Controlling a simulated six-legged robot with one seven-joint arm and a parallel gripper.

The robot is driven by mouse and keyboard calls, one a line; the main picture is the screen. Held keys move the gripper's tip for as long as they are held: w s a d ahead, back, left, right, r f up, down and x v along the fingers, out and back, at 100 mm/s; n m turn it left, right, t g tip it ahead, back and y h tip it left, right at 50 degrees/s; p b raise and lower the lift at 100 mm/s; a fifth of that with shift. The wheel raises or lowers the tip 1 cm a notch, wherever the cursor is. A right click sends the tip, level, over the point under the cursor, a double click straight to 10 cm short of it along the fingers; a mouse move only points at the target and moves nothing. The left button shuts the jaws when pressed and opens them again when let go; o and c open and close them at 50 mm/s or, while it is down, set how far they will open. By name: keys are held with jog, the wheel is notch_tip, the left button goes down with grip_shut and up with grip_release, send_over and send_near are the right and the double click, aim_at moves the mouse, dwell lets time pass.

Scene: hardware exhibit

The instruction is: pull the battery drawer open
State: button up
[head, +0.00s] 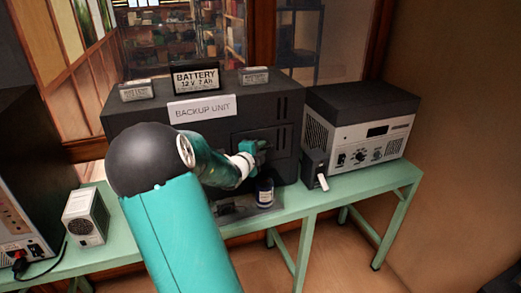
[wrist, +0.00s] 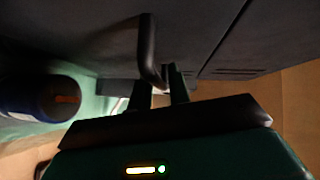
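The backup unit (head: 135,115) is a large dark box on a green bench, with a white "BACKUP UNIT" label. Its drawer front (head: 283,137) is on the right of its face, and I see no clear gap around it. My gripper (head: 254,150) is at the drawer front and hides part of it. In the wrist view a dark bar handle (wrist: 148,45) stands out from the dark face. My gripper's fingers (wrist: 161,84) are apart, one on each side of the handle's near end. I cannot tell whether they touch it.
A dark-blue bottle (head: 265,192) stands on the bench (head: 335,197) just below my gripper; it shows in the wrist view (wrist: 40,98) at left. A grey-and-black instrument (head: 360,135) stands right of the unit.

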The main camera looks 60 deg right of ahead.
grip_shut()
